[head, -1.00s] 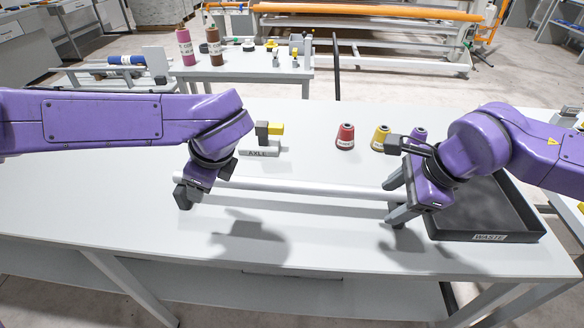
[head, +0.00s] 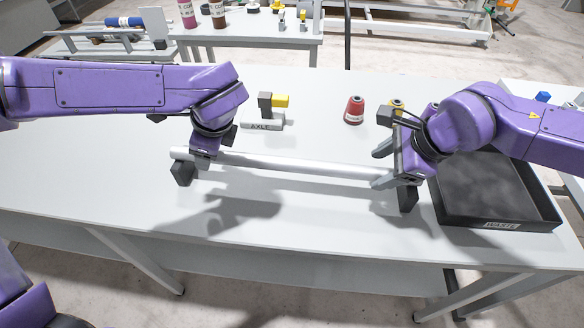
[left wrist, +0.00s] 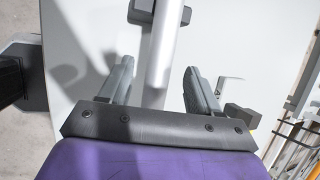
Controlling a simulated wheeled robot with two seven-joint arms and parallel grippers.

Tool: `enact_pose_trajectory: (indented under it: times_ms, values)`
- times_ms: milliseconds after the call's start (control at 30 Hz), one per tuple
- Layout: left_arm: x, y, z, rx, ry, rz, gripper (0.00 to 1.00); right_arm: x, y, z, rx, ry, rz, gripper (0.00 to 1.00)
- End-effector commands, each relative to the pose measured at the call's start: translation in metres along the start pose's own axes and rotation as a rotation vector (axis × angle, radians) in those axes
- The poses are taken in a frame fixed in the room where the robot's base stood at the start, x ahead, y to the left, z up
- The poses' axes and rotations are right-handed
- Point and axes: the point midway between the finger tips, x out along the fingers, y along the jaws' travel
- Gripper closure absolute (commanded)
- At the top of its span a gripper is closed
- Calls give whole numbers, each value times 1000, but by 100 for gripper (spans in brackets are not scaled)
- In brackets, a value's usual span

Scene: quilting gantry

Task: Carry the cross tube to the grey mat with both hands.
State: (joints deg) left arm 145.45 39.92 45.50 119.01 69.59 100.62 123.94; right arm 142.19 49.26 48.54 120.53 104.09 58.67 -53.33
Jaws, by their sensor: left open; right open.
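The cross tube (head: 285,164) is a long pale metal tube lying level above the white table, its ends near two dark blocks (head: 182,173), (head: 408,198). My left gripper (head: 204,157) is at the tube's left end. In the left wrist view, its open fingers (left wrist: 158,70) stand on either side of the tube (left wrist: 163,55), with visible gaps. My right gripper (head: 382,166) is open at the tube's right end; whether its fingers touch the tube I cannot tell. I cannot make out a grey mat in either view.
A black tray marked WASTE (head: 497,226) stands on the right of the white table (head: 90,180). A red cone (head: 354,110) and a yellow one (head: 397,105) stand behind the tube. A grey AXLE-labelled piece (head: 262,126) with a yellow-and-black part sits behind its left half.

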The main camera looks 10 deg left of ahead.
Motion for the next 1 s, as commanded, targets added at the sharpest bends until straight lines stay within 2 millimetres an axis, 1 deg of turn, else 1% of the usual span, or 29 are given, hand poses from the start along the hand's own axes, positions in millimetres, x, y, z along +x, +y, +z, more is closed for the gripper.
enact_pose_trajectory:
  times_ms: [33, 100, 200, 300, 400, 633, 667, 700, 767, 800, 833, 1000]
  values:
    - [10, 0, 0, 0, 0, 3, 37, 10, 0, 0, -2, 2, 4, 37]
    - [21, 1, 0, 1, -1, 3, 37, 22, 1, 0, -1, 2, 3, 37]
    - [34, 0, 0, 0, 0, 1, 37, 34, 0, 0, 0, 2, 2, 37]
    - [42, 0, 0, 0, -1, 1, 37, 42, 0, 0, 0, 1, 1, 37]
    - [46, 0, 0, 0, 0, 0, 37, 45, 0, 0, 0, 0, -1, 37]
    - [46, 0, 0, 0, 0, -1, 37, 46, 0, 0, 0, 0, -1, 37]
    - [46, 0, 0, 0, 0, -1, 44, 46, 0, 0, 0, 0, -1, 44]
    - [46, 0, 0, 0, 0, -1, 57, 46, 0, 0, 0, 0, -1, 57]
    - [46, 0, 0, 0, 0, -1, 76, 46, 0, 0, 0, 0, -1, 76]
    - [46, 0, 0, 0, 0, -1, 89, 46, 0, 0, 0, 0, -1, 89]
    - [46, 0, 0, 0, 0, -1, 99, 46, 0, 0, 0, 0, -1, 99]
    - [46, 0, 0, 0, 0, -1, 100, 45, 0, 0, 0, 0, -1, 100]
